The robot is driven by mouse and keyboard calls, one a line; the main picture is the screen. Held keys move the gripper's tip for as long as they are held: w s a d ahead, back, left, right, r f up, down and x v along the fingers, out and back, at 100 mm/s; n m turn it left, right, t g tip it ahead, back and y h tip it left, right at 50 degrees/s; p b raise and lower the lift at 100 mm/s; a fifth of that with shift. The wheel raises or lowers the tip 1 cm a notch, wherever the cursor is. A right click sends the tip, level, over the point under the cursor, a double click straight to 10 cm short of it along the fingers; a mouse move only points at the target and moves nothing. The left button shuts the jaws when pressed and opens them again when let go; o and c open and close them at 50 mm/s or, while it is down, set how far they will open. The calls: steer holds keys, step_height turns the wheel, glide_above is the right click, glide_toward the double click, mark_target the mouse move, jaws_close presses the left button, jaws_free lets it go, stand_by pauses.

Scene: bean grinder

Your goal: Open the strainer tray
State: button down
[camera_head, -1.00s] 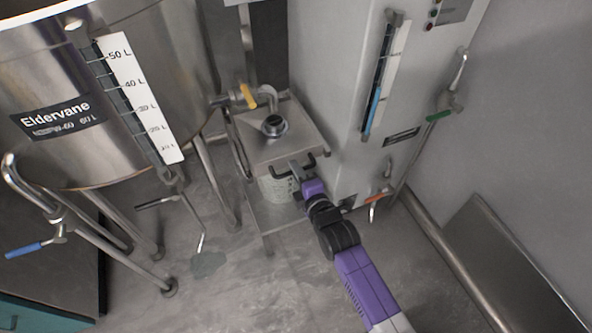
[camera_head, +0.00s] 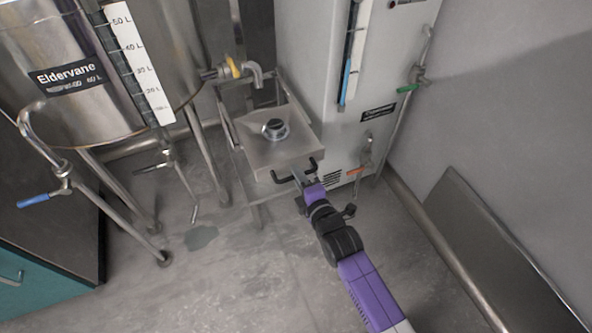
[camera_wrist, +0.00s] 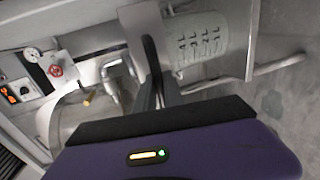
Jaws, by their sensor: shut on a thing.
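The strainer tray (camera_head: 264,150) is a square metal tray with a round drain fitting in its top. It sticks forward from its metal stand (camera_head: 228,118), whose rear posts show behind it. A dark bar handle (camera_head: 314,165) is on its front edge. My gripper (camera_head: 297,176) is shut on the middle of this handle, which it partly hides. In the wrist view my gripper's fingers (camera_wrist: 157,88) stand at the centre, and a pale perforated basket (camera_wrist: 205,38) shows just beyond them. The head view hides the basket below the tray.
A steel kettle (camera_head: 100,120) on legs stands at the left, with a blue-handled valve (camera_head: 34,201). A yellow-handled tap (camera_head: 234,68) is behind the tray. A grey cabinet (camera_head: 315,80) stands right behind it. The floor (camera_head: 250,275) in front is open.

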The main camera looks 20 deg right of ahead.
steer(key=shift+s+p, duration=0.55)
steer(key=shift+s, duration=1.6)
steer(key=shift+a, duration=0.1)
steer(key=c, duration=1.5)
jaws_free()
steer(key=shift+o, duration=0.2)
steer(key=s+r+p, duration=0.1)
steer(key=s, duration=0.6)
steer(key=shift+s+r+p, duration=0.2)
steer(key=shift+s+p, duration=0.1)
